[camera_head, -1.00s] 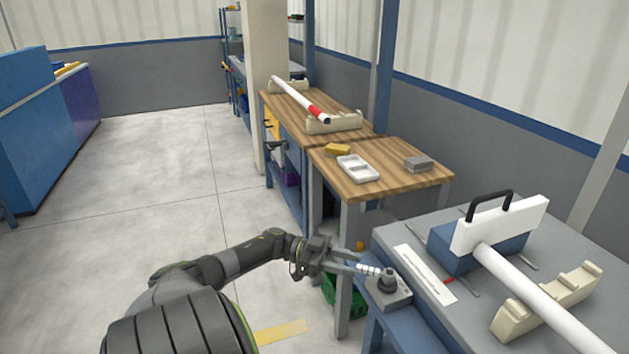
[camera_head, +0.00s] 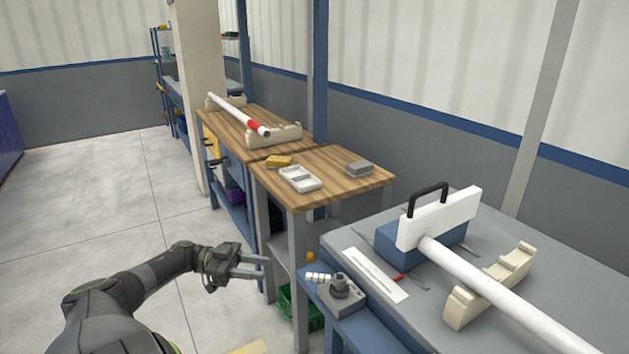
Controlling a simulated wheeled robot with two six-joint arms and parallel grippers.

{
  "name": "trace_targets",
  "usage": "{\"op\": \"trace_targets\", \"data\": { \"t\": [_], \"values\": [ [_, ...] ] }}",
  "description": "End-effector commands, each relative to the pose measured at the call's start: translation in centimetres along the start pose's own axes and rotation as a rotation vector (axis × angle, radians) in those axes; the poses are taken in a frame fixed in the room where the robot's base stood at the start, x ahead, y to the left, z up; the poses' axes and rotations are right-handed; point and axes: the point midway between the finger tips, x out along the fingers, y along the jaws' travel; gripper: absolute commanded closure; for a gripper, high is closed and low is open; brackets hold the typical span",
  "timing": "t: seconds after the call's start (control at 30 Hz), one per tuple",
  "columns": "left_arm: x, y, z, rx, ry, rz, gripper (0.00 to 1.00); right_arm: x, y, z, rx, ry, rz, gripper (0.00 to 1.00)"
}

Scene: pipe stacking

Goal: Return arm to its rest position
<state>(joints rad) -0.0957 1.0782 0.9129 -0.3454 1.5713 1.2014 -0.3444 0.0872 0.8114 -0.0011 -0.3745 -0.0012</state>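My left gripper (camera_head: 264,266) reaches in from the lower left. Its two fingers are apart with nothing between them, just left of the blue side shelf (camera_head: 372,334). A small white segmented piece (camera_head: 318,277) is beside a grey fixture with a dark round knob (camera_head: 341,288) on that shelf. The gripper is clear of both. A long white pipe (camera_head: 505,300) on the grey bench (camera_head: 345,238) runs from a white-and-blue block with a black handle (camera_head: 440,220) over a cream cradle (camera_head: 490,285). My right gripper is not in view.
A wooden table (camera_head: 335,190) holds a white tray (camera_head: 300,179), a yellow block (camera_head: 278,161) and a grey block (camera_head: 359,169). Behind it, a white pipe with a red band (camera_head: 236,112) rests on cream cradles. A green crate (camera_head: 298,308) is underneath. Open floor lies left.

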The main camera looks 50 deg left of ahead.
Motion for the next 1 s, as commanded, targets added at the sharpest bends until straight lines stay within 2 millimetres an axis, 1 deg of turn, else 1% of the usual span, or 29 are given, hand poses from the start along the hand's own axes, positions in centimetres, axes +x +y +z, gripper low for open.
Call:
{"op": "trace_targets", "data": {
  "t": [0.27,0.37,0.43,0.47,0.57,0.6,0.67,0.7,0.77,0.8,0.87,0.9,0.97,1.0],
  "values": [
    [0.1,-0.1,0.3,0.002,0.003,-0.017,0.65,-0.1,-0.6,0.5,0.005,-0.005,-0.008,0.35],
    [0.2,-0.5,1.8,0.009,0.012,-0.101,0.65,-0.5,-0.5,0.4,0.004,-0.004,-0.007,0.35],
    [0.3,-1.0,3.9,0.016,0.012,-0.208,0.65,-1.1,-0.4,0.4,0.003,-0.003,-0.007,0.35],
    [0.3,-1.2,5.1,0.018,0.007,-0.265,0.65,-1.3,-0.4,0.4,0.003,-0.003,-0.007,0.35],
    [-0.1,-1.4,9.8,0.018,-0.039,-0.473,0.65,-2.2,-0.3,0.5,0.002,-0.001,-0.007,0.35],
    [-0.2,-1.2,11.9,0.012,-0.069,-0.555,0.65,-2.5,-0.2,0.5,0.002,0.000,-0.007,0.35],
    [-0.7,-0.5,15.2,-0.003,-0.130,-0.669,0.65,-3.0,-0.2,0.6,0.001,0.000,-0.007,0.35],
    [-1.0,0.2,17.4,-0.019,-0.177,-0.739,0.65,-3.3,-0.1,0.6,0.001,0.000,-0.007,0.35],
    [-1.4,1.7,20.8,-0.048,-0.261,-0.836,0.65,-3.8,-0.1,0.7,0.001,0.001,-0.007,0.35],
    [-1.6,3.0,23.1,-0.072,-0.322,-0.892,0.65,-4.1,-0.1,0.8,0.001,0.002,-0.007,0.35],
    [-2.0,5.4,26.5,-0.115,-0.426,-0.964,0.65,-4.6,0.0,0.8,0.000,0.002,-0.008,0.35],
    [-2.1,7.4,28.7,-0.148,-0.500,-1.003,0.65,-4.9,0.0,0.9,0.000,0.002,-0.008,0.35],
    [-2.1,10.7,31.9,-0.203,-0.617,-1.046,0.65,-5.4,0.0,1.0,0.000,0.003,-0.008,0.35],
    [-2.0,13.2,33.8,-0.243,-0.697,-1.063,0.65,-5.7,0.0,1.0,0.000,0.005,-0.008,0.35]
  ]
}}
